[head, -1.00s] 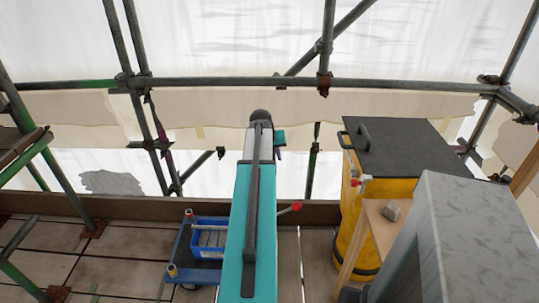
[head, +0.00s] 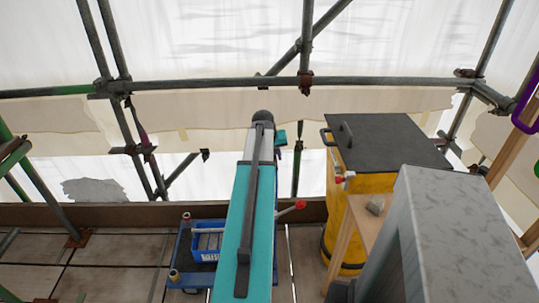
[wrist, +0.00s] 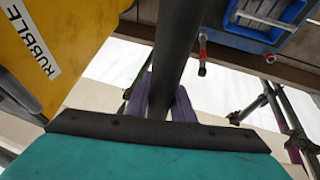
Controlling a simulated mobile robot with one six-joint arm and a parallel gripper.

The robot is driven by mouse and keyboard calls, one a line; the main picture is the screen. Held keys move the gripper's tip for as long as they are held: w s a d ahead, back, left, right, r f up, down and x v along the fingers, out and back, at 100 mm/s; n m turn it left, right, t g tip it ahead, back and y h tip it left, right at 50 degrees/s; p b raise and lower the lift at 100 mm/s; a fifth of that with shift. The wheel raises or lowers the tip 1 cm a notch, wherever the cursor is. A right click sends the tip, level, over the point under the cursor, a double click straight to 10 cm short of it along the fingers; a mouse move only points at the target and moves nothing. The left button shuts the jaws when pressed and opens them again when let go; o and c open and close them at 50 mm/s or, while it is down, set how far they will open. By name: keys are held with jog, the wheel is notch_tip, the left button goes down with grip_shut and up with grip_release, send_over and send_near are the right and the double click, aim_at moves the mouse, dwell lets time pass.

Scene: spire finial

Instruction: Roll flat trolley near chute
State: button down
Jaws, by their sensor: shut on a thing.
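The flat trolley (head: 187,262) is low at the lower left of my arm in the head view, blue with a blue crate (head: 205,247) on it. It also shows at the top right of the wrist view (wrist: 245,38). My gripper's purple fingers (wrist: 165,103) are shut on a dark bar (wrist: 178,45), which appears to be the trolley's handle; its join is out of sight. In the head view my arm hides most of the gripper. The yellow rubble container (head: 375,205), with a black lid, stands right of my arm and is likely the chute. Its RUBBLE label shows in the wrist view (wrist: 35,45).
A grey metal block (head: 455,235) fills the lower right. Scaffold tubes (head: 200,88) and a toe board (head: 130,214) edge the plank deck (head: 110,250).

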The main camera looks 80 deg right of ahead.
jog(key=s, duration=0.2)
jog(key=shift+s+d, duration=0.4)
jog(key=c, duration=1.5)
grip_release()
jog(key=shift+o, duration=0.2)
jog(key=shift+r, duration=0.1)
jog(key=shift+b+v, duration=0.45)
jog(key=shift+v, duration=6.35)
